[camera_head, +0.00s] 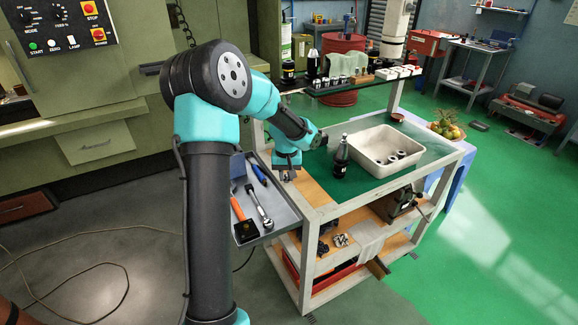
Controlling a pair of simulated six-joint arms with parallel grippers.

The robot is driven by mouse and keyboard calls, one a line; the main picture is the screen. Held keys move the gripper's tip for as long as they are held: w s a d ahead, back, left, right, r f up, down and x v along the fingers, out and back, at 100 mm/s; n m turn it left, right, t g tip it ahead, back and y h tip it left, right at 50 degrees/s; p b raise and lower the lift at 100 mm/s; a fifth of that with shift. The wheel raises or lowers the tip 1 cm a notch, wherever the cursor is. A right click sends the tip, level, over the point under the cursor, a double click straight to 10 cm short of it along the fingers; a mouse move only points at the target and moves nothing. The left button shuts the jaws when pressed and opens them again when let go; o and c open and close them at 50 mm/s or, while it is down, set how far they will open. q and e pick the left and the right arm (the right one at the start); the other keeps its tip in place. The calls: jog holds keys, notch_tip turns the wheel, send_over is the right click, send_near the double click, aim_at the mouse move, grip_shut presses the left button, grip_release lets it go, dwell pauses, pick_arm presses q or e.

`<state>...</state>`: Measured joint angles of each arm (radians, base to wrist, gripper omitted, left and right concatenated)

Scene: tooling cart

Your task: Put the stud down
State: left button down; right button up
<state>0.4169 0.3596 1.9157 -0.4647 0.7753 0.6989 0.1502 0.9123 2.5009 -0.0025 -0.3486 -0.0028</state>
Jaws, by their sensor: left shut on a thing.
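My left gripper (288,174) points down over the wooden strip at the left end of the cart's top, beside the green mat (340,190). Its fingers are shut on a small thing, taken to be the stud. The stud is mostly hidden and too small to make out, so I cannot tell whether it touches the surface. My right gripper is not in view.
A dark bottle (341,160) stands right of the gripper, before a white tray (352,148) holding several dark round parts. A side tray (276,205) with hand tools hangs at the cart's left. The raised shelf (345,88) carries bottles and small parts. The mat's front is clear.

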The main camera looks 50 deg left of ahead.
pick_arm(q)
jog(key=shift+a, duration=0.1)
jog(key=w+a, duration=0.3)
jog(key=a, duration=0.1)
jog(key=w+a+f, duration=0.1)
jog(key=w+a, duration=0.6)
jog(key=a, duration=0.1)
jog(key=shift+w+f, duration=0.2)
jog(key=shift+w, duration=0.1)
jog(key=shift+f, duration=1.75)
jog(key=shift+f, duration=0.1)
jog(key=c, duration=1.4)
grip_release()
jog(key=shift+f, duration=0.1)
jog(key=o, duration=0.4)
jog(key=shift+r, duration=0.2)
